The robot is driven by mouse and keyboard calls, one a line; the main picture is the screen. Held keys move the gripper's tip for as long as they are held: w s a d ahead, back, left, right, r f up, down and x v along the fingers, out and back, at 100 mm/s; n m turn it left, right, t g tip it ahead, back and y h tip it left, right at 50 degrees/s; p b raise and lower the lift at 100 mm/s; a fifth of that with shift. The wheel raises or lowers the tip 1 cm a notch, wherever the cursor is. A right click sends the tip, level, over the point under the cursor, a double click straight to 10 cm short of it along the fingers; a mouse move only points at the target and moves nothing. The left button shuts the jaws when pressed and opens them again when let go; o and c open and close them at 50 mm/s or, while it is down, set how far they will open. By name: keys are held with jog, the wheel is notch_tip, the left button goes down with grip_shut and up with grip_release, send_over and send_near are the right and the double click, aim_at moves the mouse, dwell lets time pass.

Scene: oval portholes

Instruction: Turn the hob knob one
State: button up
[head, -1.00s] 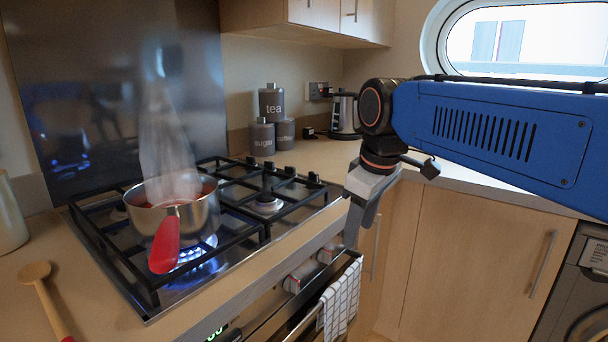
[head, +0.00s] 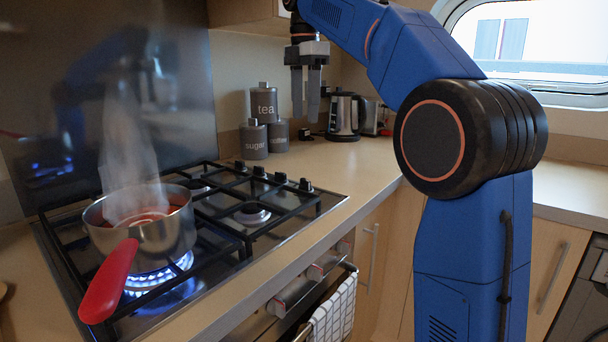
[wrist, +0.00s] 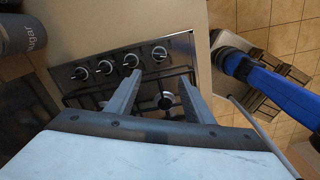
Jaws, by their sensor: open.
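Several black hob knobs stand in a row at the hob's far right end in the head view, among them one near the counter edge (head: 305,185) and one at the row's left end (head: 239,166). The wrist view shows the row with white markings, from the left knob (wrist: 80,73) to the right knob (wrist: 159,53). I cannot tell which is knob one. My gripper (head: 305,112) points down, raised above the hob and counter, apart from the knobs. In the wrist view its fingers (wrist: 160,82) are spread and empty, with the hob below.
A steaming steel pot (head: 140,230) with a red handle (head: 108,282) sits on a lit burner, its handle jutting frontward. Grey canisters (head: 264,103) and a kettle (head: 344,116) stand behind. A checked towel (head: 333,312) hangs at the oven front. Counter right of the knobs is clear.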

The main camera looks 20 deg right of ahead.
aim_at(304, 180)
notch_tip(304, 180, down, 17)
jog(key=shift+w+a+f, duration=0.1)
jog(key=shift+w, duration=0.05)
dwell(0.6)
jog(key=c, duration=1.1)
jog(key=shift+o, duration=0.2)
